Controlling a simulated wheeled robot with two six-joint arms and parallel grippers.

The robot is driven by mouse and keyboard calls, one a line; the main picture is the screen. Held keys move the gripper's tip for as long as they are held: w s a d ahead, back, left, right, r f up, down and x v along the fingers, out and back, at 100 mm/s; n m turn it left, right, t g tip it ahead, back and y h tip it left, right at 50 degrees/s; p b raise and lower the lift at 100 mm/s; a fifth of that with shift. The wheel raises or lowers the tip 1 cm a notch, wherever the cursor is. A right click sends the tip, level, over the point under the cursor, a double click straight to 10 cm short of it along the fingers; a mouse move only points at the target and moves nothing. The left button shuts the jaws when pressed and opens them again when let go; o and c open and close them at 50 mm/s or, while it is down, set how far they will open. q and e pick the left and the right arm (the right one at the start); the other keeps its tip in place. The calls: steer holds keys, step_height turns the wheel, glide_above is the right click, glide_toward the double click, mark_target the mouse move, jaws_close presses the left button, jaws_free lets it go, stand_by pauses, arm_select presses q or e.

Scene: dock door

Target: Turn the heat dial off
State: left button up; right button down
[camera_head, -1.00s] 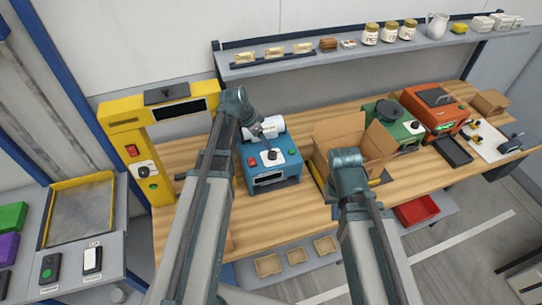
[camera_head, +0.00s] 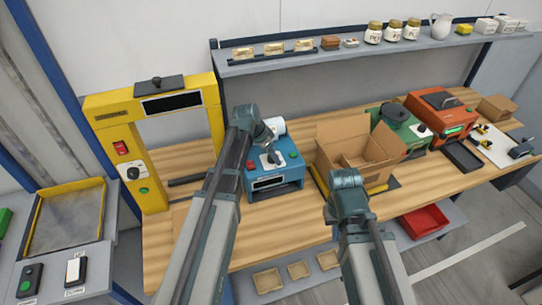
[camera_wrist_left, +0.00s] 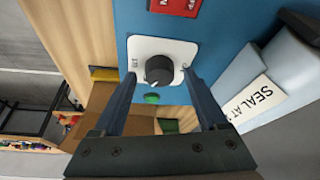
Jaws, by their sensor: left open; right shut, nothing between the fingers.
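A blue machine (camera_head: 285,175) stands on the wooden bench with a dark round dial on a white plate on its top. In the left wrist view the dial (camera_wrist_left: 159,70) sits on its white plate (camera_wrist_left: 178,49), with small markings I cannot read clearly. My left gripper (camera_wrist_left: 160,78) is open, its two fingers on either side of the dial; I cannot tell whether they touch it. In the head view the left gripper (camera_head: 270,153) partly covers the dial. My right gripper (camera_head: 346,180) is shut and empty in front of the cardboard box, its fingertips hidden.
A red switch (camera_wrist_left: 178,5) and a green button (camera_wrist_left: 152,98) flank the dial. A yellow machine (camera_head: 150,190) with another dial (camera_head: 133,172) stands left. An open cardboard box (camera_head: 330,148) stands right, close by.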

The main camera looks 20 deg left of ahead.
arm_select(q)
jaws_close()
steer(key=shift+n, duration=0.4)
steer(key=n+y, duration=0.1)
steer(key=n, duration=0.1)
steer(key=n+t+y, duration=0.1)
steer(key=n, duration=0.1)
steer(key=shift+s+d+n, duration=0.1)
steer(key=shift+d+n, duration=0.1)
steer(key=shift+n, duration=0.2)
steer(key=n+y, duration=0.1)
steer(key=n, duration=0.2)
steer(key=n+y, duration=0.1)
steer(key=n, duration=0.2)
steer(key=shift+d, duration=0.15)
steer(key=n+y, duration=0.1)
steer(key=n, duration=0.2)
steer(key=n+g+y, duration=0.1)
steer(key=n, duration=0.2)
steer(key=shift+w+d+n+g, duration=0.2)
steer(key=shift+n+g, duration=0.1)
steer(key=shift+n, duration=0.1)
steer(key=n+g, duration=0.1)
steer(key=n, duration=0.1)
steer(key=n+y, duration=0.1)
steer(key=n, duration=0.2)
steer(key=shift+g, duration=0.4)
steer(key=shift+n, duration=0.4)
